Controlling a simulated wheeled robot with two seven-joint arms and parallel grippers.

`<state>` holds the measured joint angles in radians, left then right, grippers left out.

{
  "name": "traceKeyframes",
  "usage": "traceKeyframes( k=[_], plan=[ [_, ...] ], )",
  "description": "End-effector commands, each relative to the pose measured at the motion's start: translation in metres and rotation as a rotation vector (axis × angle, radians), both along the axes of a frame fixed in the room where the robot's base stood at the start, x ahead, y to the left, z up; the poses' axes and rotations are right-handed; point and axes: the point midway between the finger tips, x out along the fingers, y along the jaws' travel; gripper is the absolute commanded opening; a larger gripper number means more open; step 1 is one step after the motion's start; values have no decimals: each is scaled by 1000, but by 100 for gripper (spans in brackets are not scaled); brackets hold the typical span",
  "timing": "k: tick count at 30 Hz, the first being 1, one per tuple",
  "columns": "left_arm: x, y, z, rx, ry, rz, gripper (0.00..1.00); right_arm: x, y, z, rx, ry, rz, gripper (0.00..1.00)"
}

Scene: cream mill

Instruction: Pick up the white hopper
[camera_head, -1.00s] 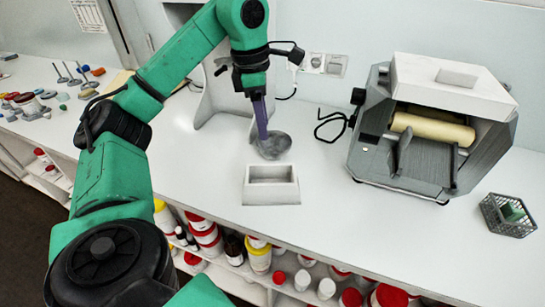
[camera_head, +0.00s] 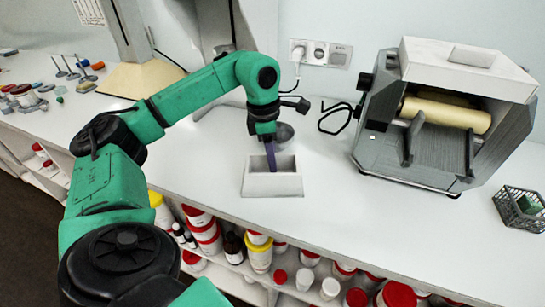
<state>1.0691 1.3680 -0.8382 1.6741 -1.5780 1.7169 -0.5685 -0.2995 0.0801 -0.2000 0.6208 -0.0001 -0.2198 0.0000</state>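The white hopper (camera_head: 272,186), a small box with sloping sides and a rectangular opening on top, stands upright on the white counter, below the middle of the view. My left gripper (camera_head: 271,157) points down at it from behind. Its purple fingers overlap the opening and back rim, and I cannot tell whether they touch it. The fingers line up as one narrow strip, so their gap is hidden. My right gripper is not in view.
A grey mill (camera_head: 420,130) with a cream roller and white top block stands at right. A wire basket (camera_head: 521,208) sits beside it. A grey round piece (camera_head: 284,132) is behind my gripper. Bottles fill the shelf below. Counter right of the hopper is clear.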

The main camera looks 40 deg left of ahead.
Motion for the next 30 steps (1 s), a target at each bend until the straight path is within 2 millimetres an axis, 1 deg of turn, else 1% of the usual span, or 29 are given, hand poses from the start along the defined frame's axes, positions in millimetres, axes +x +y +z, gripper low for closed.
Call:
traceKeyframes(
  k=[1,2,3,30],
  plan=[
    [0,0,0,0,0,0,19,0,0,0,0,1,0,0],
    [0,0,0,0,0,0,8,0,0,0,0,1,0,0],
    [0,0,0,0,0,0,0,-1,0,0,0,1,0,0],
    [0,0,1,-1,-1,0,0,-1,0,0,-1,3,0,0]
  ],
)
